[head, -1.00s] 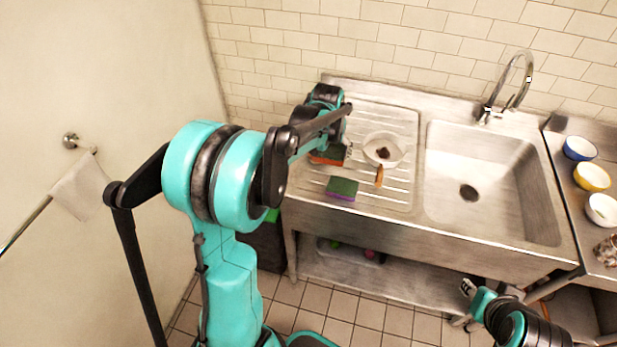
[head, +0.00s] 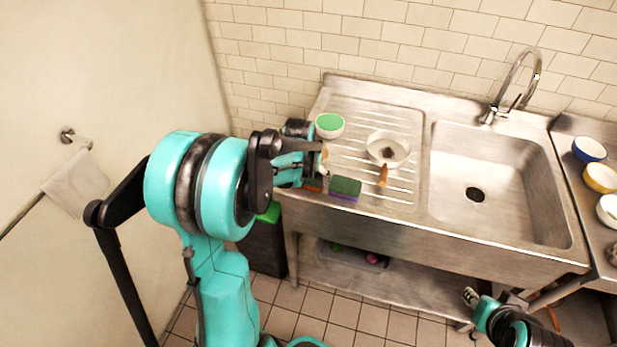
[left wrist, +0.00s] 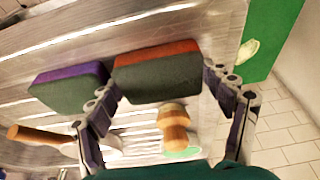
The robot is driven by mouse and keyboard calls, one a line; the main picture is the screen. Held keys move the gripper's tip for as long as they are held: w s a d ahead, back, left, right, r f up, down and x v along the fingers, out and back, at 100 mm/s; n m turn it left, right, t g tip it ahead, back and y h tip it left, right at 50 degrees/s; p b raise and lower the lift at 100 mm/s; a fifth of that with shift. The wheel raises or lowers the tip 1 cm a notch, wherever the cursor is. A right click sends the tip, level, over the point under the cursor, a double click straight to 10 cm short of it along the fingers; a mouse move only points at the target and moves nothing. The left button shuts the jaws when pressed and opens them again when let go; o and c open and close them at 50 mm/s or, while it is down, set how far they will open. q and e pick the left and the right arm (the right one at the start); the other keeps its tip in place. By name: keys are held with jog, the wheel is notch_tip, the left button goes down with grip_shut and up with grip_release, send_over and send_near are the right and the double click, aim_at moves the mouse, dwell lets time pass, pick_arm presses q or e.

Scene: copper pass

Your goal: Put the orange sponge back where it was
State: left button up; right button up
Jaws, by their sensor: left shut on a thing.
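The orange sponge (head: 313,183) has an orange layer and a dark scouring layer. It is at the front left of the steel drainboard (head: 400,190), mostly hidden by my gripper in the head view. In the left wrist view the orange sponge (left wrist: 158,75) lies between the fingers of my left gripper (left wrist: 165,92), which is shut on it. The green and purple sponge (head: 345,188) lies just right of it; it also shows in the left wrist view (left wrist: 70,88). My right gripper (head: 470,297) is low in front of the sink, away from the sponges; its opening is unclear.
A white bowl (head: 388,148) and a wooden handle (head: 383,175) are right of the sponges. A round green-and-white item (head: 329,125) stands behind my left gripper. The sink basin (head: 490,180) is to the right. A dark bin (head: 266,245) stands below left.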

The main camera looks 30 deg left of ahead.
pick_arm(q)
jog(key=shift+f, duration=0.25)
jog(key=o, duration=0.9)
jog(key=shift+r, duration=0.1)
jog(key=shift+r, duration=0.1)
jog(key=shift+r, duration=0.35)
jog(key=a+p+v, duration=0.1)
jog(key=p+v, duration=0.3)
jog(key=v, duration=0.7)
jog(key=s+d+r+m+t, duration=0.1)
jog(key=s+d, duration=0.4)
jog(key=s+d+r+t, duration=0.1)
jog(key=s+d, duration=0.4)
jog(key=s+d+r+m+t, duration=0.1)
jog(key=s+d, duration=0.4)
jog(key=shift+d+m+t+h, duration=0.25)
jog(key=shift+m+t+h, duration=0.05)
jog(key=shift+t+h, duration=0.1)
